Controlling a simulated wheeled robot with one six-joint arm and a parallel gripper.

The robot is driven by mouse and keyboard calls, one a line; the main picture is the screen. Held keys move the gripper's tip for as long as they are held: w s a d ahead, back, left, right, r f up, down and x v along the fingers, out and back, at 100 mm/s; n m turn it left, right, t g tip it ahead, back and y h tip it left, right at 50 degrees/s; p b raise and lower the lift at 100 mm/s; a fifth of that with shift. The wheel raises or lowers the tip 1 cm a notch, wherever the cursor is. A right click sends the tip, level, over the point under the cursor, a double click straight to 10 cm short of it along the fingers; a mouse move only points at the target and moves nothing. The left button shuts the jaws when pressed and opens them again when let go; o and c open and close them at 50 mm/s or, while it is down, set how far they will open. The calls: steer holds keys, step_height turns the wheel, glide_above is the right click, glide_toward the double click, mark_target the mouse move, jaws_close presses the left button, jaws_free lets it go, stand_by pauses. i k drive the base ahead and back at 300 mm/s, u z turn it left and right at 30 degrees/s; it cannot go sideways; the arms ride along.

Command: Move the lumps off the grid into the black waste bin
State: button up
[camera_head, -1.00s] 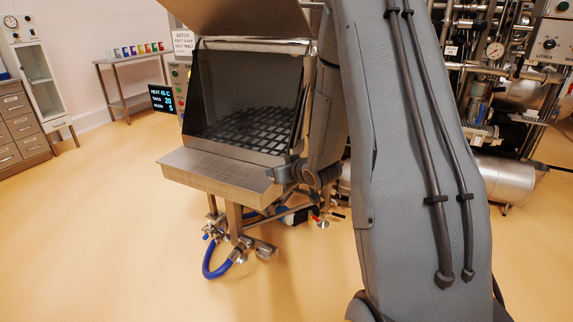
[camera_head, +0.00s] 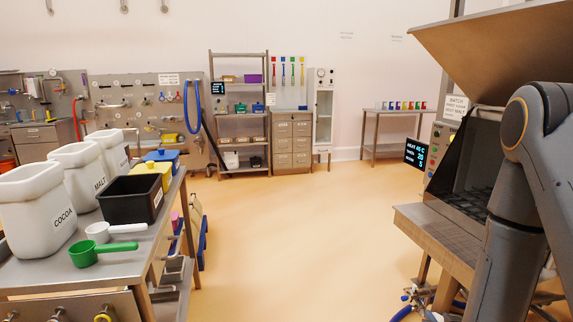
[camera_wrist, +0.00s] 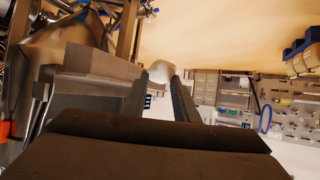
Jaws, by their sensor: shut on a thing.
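In the wrist view, my gripper (camera_wrist: 160,84) is shut on a pale, rounded lump (camera_wrist: 162,69), held between its two fingertips. The gripper is outside the head view, where only part of my arm shows at the right. The black waste bin (camera_head: 118,207) stands open on the metal table at the left of the head view. Its inner floor is hidden. The hopper (camera_head: 432,230) is at the right, partly behind my arm. The grid inside it is dark and mostly hidden, so I cannot tell whether lumps lie on it.
White tubs, one marked COCOA (camera_head: 38,212) and one marked MALT (camera_head: 84,175), stand beside the bin. A green scoop (camera_head: 100,252) and a white scoop (camera_head: 112,231) lie in front of it. Open floor (camera_head: 300,240) separates the table and hopper.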

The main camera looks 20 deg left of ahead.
mark_target(146, 221)
steer(key=u, duration=0.4)
steer(key=k, duration=0.5)
steer(key=u, duration=1.2)
steer(key=i, duration=1.15)
steer(key=u, duration=0.2)
